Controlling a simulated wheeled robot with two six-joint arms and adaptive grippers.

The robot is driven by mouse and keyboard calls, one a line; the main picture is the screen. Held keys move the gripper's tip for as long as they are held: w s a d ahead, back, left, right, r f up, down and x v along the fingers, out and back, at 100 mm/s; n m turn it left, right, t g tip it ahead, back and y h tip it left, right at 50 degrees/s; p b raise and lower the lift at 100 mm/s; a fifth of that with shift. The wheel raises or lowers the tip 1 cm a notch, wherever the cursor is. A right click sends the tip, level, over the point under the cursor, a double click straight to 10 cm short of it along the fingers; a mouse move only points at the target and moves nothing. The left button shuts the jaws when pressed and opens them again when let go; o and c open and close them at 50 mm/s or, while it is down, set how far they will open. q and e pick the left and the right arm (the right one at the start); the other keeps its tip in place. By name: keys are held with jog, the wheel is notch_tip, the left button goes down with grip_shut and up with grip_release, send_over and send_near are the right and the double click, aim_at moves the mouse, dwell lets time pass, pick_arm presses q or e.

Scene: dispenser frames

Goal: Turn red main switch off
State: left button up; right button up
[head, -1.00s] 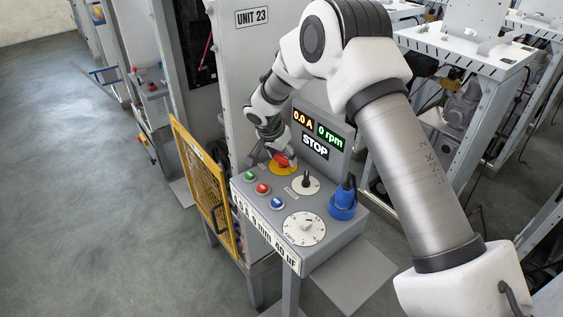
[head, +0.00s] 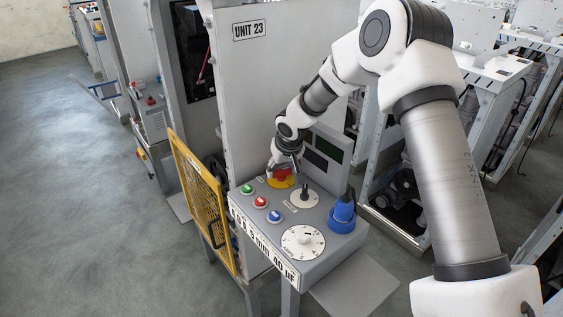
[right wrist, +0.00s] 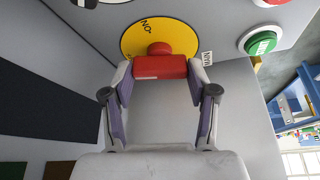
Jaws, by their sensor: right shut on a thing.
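The red main switch (head: 285,175) sits on a yellow disc (right wrist: 177,35) at the back of the grey control panel (head: 325,232). My right gripper (right wrist: 160,72) is shut on the red handle (right wrist: 160,66), with one finger on each side of it in the right wrist view. In the head view the right gripper (head: 283,169) reaches the switch from behind, and partly hides it. Lettering near the disc's edge shows, but I cannot read the handle's position for certain. The display (head: 314,160) behind the switch is dark. My left gripper is not in view.
Green (head: 247,188), red (head: 260,202) and blue (head: 274,216) buttons line the panel's left side. A yellow mesh guard (head: 199,195) stands at left.

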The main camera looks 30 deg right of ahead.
jog(key=n+p, duration=0.2)
jog(key=p, duration=0.1)
jog(key=shift+s+r+y, duration=0.1)
jog(key=shift+r+y, duration=0.1)
jog(key=shift+y, duration=0.2)
jog(key=shift+f+n+y+p, duration=0.25)
jog(key=shift+n+y+p, duration=0.05)
jog(key=shift+n+p, duration=0.5)
jog(key=o, duration=0.9)
jog(key=shift+o, duration=1.3)
jog(key=v, duration=1.1)
jog(key=shift+r, duration=0.4)
